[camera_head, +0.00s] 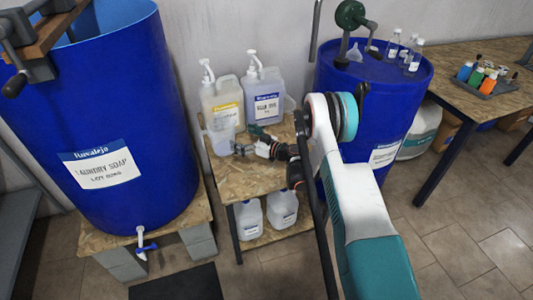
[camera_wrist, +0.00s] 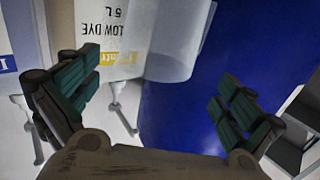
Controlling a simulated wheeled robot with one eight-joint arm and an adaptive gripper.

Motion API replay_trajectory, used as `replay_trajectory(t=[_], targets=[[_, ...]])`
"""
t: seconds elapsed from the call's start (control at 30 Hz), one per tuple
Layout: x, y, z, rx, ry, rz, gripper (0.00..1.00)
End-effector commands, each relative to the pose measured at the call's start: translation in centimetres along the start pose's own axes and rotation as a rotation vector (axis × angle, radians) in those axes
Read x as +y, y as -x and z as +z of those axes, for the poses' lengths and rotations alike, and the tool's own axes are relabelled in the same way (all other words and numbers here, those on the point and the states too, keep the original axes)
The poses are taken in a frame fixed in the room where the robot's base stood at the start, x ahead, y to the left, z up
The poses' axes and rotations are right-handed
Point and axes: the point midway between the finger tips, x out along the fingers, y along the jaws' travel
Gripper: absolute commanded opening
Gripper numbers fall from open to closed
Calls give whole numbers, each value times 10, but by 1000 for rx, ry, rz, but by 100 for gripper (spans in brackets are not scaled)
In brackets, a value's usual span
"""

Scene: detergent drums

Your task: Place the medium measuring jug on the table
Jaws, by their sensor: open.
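A clear, see-through measuring jug (camera_head: 221,138) stands upright at the left side of the small wooden table (camera_head: 262,180), in front of the white containers. It also shows in the wrist view as a translucent shape (camera_wrist: 180,42) beyond the fingertips, overlapping a labelled container and the blue drum. Only one such jug is clear to me, so I cannot compare sizes. My gripper (camera_head: 238,149) is just right of the jug, low over the table. In the wrist view its two dark green fingers are spread wide with nothing between them. Whether a finger touches the jug is unclear.
Two pump containers (camera_head: 221,103) (camera_head: 264,98) stand behind the jug. A large blue drum (camera_head: 115,110) is close on the left; another blue drum (camera_head: 372,95) stands right, with bottles on top. White jugs (camera_head: 248,219) sit on the lower shelf. The table's front is partly bare.

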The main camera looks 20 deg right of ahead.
Motion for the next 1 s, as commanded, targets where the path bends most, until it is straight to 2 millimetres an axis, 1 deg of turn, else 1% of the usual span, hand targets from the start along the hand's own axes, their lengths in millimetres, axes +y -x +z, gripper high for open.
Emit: replay_trajectory(t=[0.03,0.07,0.13,0.2,0.27,0.4,0.47,0.6,0.77,0.9,1.0], targets=[[-2,-3,-13,-17,-8,-4,100],[-3,-5,-21,-31,-14,-7,100],[-6,-8,-42,-70,-34,-11,100],[-12,-11,-66,-115,-54,-13,100],[-17,-12,-84,-152,-73,-14,100],[-34,-8,-127,-240,-112,-8,100],[-42,-4,-144,-277,-129,-2,100],[-65,9,-182,-361,-165,17,100],[-94,32,-219,-453,-203,51,100],[-122,59,-246,-529,-232,90,100],[-143,81,-263,-580,-251,122,100]])
